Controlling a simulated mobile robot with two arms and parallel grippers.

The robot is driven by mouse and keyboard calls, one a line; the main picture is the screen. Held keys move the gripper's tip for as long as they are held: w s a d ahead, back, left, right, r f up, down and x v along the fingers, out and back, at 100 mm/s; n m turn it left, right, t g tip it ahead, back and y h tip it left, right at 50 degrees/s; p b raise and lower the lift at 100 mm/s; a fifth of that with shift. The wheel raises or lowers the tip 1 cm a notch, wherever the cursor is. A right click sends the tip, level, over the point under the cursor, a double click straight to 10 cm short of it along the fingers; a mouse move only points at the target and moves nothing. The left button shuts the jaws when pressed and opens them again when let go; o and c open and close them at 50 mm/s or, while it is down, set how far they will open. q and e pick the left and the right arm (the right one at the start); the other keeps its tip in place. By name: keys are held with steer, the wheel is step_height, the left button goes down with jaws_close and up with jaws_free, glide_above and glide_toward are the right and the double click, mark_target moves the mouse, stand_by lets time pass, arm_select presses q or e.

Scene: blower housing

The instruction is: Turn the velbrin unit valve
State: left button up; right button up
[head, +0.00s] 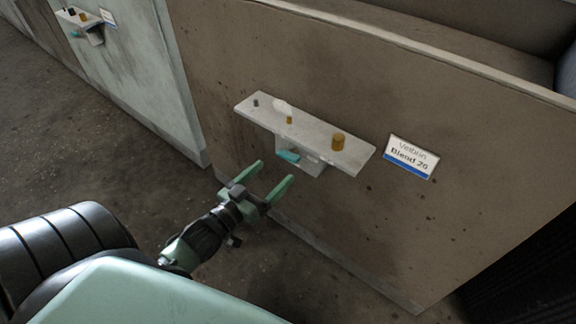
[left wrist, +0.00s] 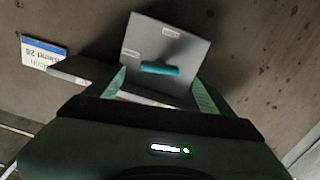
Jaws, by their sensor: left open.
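The Velbrin unit is a grey shelf (head: 315,138) on a brown wall, with a small grey box under it. The valve is a teal bar handle (head: 288,156) on this box. In the left wrist view the teal handle (left wrist: 160,68) lies crosswise on the grey box face (left wrist: 172,42), which bears two small labels too small to read. My left gripper (head: 276,171) is open and empty, just below and in front of the handle. In the left wrist view its fingers (left wrist: 160,84) stand either side of the handle, apart from it. My right gripper is not in view.
A "Velbrin Blend 20" sign (head: 411,157) hangs right of the shelf. On the shelf stand an orange cylinder (head: 338,141), a smaller orange peg (head: 289,120) and a dark peg (head: 256,102). A similar unit (head: 80,22) is on the pale wall at far left. The floor (head: 70,120) is clear.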

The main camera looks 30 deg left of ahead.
mark_target(287, 159)
arm_select(q)
steer(key=w, duration=0.7)
steer(key=shift+w+d+b, duration=0.2)
steer(key=shift+d+b, duration=0.1)
steer(key=shift+b, duration=0.05)
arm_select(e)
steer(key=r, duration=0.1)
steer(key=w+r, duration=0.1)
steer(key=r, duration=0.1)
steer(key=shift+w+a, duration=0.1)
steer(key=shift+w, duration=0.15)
arm_select(q)
steer(key=c, duration=1.4)
steer(key=shift+m+p, duration=1.1)
steer(key=shift+m, duration=0.1)
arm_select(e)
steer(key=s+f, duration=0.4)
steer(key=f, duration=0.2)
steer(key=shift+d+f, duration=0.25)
arm_select(q)
steer(key=o, duration=1.4)
